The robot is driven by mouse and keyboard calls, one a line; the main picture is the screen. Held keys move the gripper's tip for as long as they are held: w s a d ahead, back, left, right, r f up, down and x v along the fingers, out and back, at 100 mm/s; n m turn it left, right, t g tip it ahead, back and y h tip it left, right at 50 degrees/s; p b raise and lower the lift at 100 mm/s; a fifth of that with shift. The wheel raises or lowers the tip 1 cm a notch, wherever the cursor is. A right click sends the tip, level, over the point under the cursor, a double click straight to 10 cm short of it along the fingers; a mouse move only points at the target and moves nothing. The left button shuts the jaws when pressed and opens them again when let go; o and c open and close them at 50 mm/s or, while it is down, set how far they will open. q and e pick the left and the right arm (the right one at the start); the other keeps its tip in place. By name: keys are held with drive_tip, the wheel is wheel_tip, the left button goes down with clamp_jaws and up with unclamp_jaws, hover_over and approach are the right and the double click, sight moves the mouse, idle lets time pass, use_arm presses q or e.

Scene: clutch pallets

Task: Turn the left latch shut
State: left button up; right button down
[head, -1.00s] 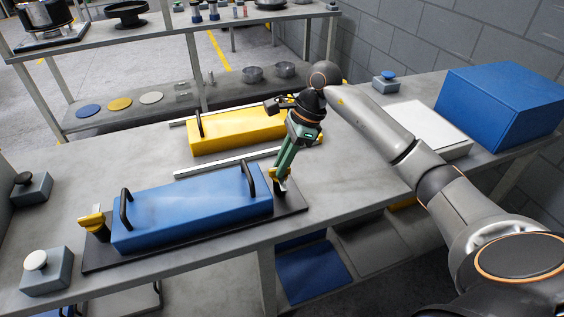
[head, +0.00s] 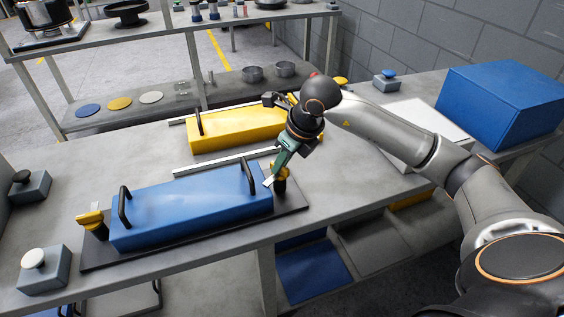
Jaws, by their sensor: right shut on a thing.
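The left latch (head: 91,219) is a yellow handle on a dark post at the left end of the black base plate (head: 180,253). A long blue case (head: 190,207) with two black handles lies on that plate. The right latch (head: 281,173), also yellow on a dark post, stands at the plate's right end. My right gripper (head: 271,180), with green fingers, is tilted down and shut on the right latch, partly hiding it. No gripper is near the left latch. My left gripper is not in view.
A yellow case (head: 240,130) lies behind, with metal rails beside it. A white-knobbed box (head: 44,272) and a black-knobbed box (head: 30,187) are at the left. A large blue box (head: 500,105) stands at the right. The bench left of the yellow case is clear.

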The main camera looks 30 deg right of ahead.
drive_tip(key=m+h, duration=0.1)
drive_tip(key=m, duration=0.3)
drive_tip(key=shift+a+h+b, duration=0.1)
drive_tip(key=shift+h+b, duration=0.2)
drive_tip(key=shift+m+h, duration=0.4)
drive_tip(key=shift+m, duration=0.8)
drive_tip(key=c, duration=0.9)
unclamp_jaws()
drive_tip(key=shift+o, duration=0.2)
drive_tip(key=shift+r, duration=0.1)
